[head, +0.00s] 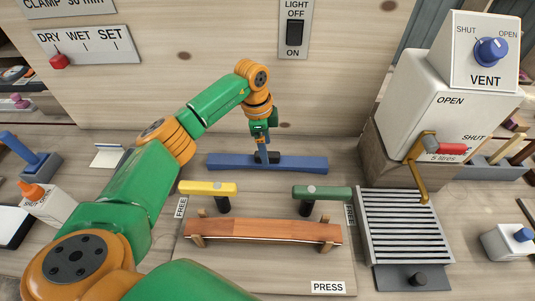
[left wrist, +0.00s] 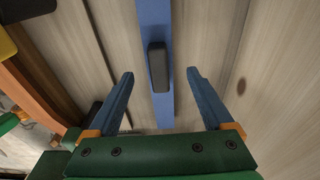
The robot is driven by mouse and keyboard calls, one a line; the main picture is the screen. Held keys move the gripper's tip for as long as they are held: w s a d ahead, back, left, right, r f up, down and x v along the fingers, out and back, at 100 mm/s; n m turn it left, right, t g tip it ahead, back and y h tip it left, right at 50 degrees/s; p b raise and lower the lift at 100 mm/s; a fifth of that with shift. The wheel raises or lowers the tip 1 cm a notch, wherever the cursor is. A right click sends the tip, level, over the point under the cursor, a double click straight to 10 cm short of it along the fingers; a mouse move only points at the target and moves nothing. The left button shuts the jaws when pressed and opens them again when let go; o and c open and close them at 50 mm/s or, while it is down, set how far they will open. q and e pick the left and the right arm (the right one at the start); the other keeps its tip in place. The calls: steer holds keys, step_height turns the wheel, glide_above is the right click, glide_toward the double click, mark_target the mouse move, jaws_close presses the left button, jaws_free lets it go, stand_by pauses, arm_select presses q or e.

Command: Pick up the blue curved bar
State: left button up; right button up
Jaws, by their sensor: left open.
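The blue curved bar (head: 304,163) lies lengthwise across the back of the bench in the head view, with a black grip block (left wrist: 158,67) on its middle. My left gripper (head: 264,158) points down at that middle part. In the left wrist view the blue bar (left wrist: 154,22) runs between the two blue fingers of my left gripper (left wrist: 160,73). The fingers are open, one on each side of the bar and block, with gaps showing. Whether the fingertips reach down beside the block is hard to tell. My right gripper is not in view.
A reddish wooden strip (head: 262,231) rests on the press board in front, below a yellow lever (head: 208,188) and a green lever (head: 322,193). A white vent box (head: 433,98) and a slatted rack (head: 406,228) stand at right. A glue bottle (head: 45,202) is at left.

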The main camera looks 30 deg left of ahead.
arm_select(q)
steer(key=f, duration=0.4)
steer(key=shift+d+f+p, duration=0.1)
steer(key=shift+d+p, duration=0.15)
steer(key=shift+p, duration=0.1)
steer(key=shift+w+f, duration=0.15)
steer(key=shift+f, duration=0.05)
steer(key=shift+r, duration=0.15)
jaws_close()
